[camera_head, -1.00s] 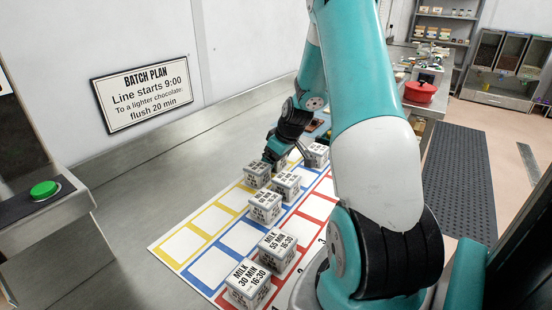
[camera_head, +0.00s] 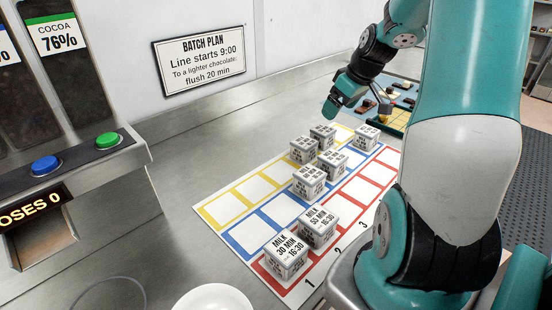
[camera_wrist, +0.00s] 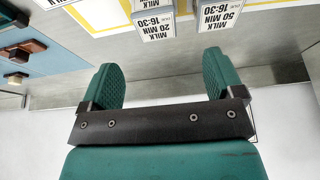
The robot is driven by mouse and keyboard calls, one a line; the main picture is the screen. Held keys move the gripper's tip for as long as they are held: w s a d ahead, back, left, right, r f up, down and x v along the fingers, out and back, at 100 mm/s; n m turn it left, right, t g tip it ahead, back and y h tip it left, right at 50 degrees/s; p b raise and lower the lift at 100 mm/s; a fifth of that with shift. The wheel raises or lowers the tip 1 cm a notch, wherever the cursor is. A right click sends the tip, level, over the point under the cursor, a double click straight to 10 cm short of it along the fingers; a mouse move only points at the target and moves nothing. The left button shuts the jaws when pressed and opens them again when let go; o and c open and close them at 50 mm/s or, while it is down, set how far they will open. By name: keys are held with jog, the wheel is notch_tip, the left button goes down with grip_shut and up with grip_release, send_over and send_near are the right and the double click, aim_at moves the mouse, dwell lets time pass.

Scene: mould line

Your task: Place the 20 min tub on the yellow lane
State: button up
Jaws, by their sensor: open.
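The 20 min tub (camera_wrist: 153,22) shows label-up and upside down at the top of the wrist view, reading milk, 20 min, 16:30. The 50 min tub (camera_wrist: 216,17) stands beside it, to its right. In the head view they match the far tub (camera_head: 322,134) and the nearer tub (camera_head: 303,150) on the yellow lane (camera_head: 225,208), though their labels are too small there. Both stand upright. My gripper (camera_head: 332,106) is open and empty, above and behind the far tub, clear of it. Its two green fingers (camera_wrist: 160,78) are wide apart over bare counter.
Two tubs (camera_head: 310,181) stand on the blue lane and two (camera_head: 287,254) at the near red end; another (camera_head: 366,137) stands at the far end. A dispenser with buttons (camera_head: 107,140) is left, a white bowl (camera_head: 213,298) in front. The wall rises behind the counter.

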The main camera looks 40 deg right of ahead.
jog(key=a+r+n+g+y, duration=0.1)
jog(key=a+r+n, duration=0.15)
jog(key=a, duration=1.05)
jog(key=a+r+n+y, duration=0.1)
jog(key=a+r+y, duration=0.15)
jog(key=a, duration=1.05)
jog(key=s+a+r+n+g, duration=0.1)
jog(key=s+a+n+g, duration=0.1)
jog(key=s+a, duration=1.3)
jog(key=shift+s+r+g, duration=0.2)
jog(key=shift+s+g, duration=0.35)
jog(key=shift+g, duration=0.15)
jog(key=shift+a+n, duration=0.1)
jog(key=shift+n, duration=0.15)
